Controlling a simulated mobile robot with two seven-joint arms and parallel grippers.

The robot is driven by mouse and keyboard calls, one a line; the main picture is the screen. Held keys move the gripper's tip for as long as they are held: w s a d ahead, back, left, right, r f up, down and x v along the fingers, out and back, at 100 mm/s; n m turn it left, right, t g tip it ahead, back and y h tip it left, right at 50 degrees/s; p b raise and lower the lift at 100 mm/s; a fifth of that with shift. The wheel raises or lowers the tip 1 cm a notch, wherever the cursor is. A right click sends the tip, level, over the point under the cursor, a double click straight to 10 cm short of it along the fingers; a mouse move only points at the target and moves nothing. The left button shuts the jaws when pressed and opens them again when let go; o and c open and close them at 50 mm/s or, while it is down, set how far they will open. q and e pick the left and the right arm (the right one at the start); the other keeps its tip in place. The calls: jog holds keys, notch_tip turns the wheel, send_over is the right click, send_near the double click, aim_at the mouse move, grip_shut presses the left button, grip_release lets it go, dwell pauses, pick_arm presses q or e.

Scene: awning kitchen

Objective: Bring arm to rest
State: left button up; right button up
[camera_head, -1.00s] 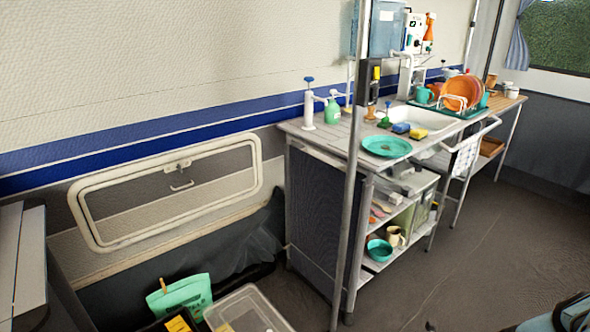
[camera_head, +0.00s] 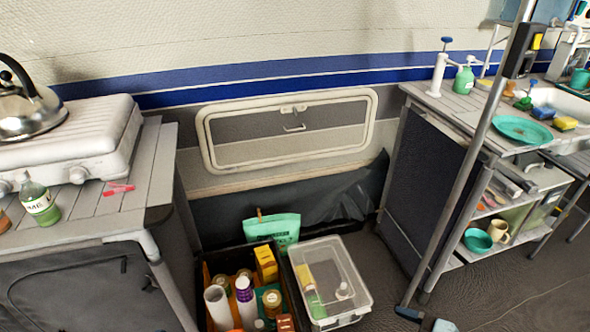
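Neither of my grippers shows in the head view, and I see no clear part of either arm. The task names no other object.
At left, a kettle (camera_head: 28,100) sits on a white stove (camera_head: 85,145) on a counter, with a green bottle (camera_head: 40,203) in front. A black crate of goods (camera_head: 283,298) and a clear lidded box (camera_head: 330,275) stand on the floor. A pole (camera_head: 470,150) stands before the sink unit (camera_head: 425,165).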

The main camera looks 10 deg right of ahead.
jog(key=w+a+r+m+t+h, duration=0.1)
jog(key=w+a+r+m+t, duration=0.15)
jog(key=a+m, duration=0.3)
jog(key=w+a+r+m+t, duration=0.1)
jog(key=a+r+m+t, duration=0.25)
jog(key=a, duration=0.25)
pick_arm(q)
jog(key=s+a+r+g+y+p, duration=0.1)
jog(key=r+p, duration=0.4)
jog(key=p, duration=1.2)
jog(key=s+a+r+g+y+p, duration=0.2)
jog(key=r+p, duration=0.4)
jog(key=p, duration=1.1)
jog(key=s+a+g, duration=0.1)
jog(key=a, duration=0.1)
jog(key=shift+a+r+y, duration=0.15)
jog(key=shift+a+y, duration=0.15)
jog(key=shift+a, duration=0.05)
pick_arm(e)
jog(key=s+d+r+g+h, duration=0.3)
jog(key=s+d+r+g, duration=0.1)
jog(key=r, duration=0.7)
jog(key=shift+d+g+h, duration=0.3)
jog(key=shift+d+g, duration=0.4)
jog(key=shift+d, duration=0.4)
